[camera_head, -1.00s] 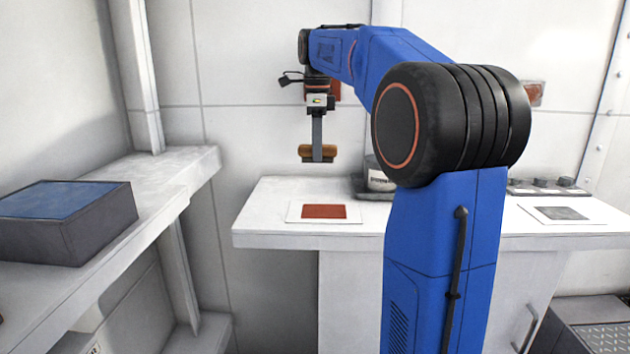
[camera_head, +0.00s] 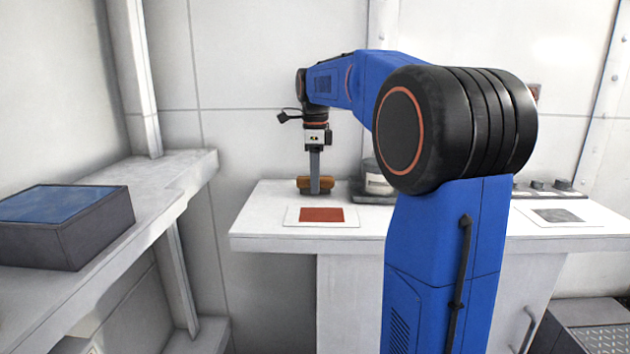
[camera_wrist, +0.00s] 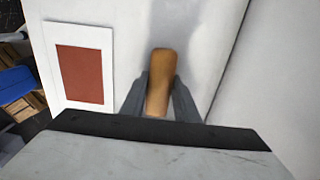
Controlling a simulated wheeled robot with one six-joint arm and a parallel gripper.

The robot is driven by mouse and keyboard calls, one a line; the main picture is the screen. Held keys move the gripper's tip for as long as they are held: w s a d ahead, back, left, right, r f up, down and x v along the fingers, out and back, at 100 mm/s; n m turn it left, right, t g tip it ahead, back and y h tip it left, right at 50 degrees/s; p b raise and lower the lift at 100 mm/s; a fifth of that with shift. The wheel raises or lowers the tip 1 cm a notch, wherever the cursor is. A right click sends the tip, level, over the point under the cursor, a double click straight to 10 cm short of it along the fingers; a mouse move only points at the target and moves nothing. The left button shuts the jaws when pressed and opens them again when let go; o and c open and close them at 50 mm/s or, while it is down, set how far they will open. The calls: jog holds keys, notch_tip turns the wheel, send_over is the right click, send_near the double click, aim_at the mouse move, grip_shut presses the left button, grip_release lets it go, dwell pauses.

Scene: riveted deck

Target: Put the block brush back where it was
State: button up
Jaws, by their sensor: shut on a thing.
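The block brush (camera_head: 303,184) is a small brown wooden block, low over the back left part of the white counter (camera_head: 262,215), behind a white card with a red-brown rectangle (camera_head: 322,215). My gripper (camera_head: 315,188) points down and is shut on the brush. In the wrist view the brush (camera_wrist: 162,75) sits between the two grey fingers (camera_wrist: 160,98), and the card (camera_wrist: 80,72) lies to its left. I cannot tell whether the underside of the brush touches the counter.
A dark object with a pale label (camera_head: 376,183) stands on the counter right of the brush, partly behind my arm. A card with a grey rectangle (camera_head: 560,215) and several dark knobs (camera_head: 562,184) are at the right. A blue-topped box (camera_head: 70,245) sits on the left shelf. The wall is close behind.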

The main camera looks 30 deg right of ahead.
jog(key=shift+f, duration=0.15)
jog(key=o, duration=1)
notch_tip(320, 180, up, 12)
jog(key=shift+r, duration=0.15)
jog(key=shift+s, duration=0.1)
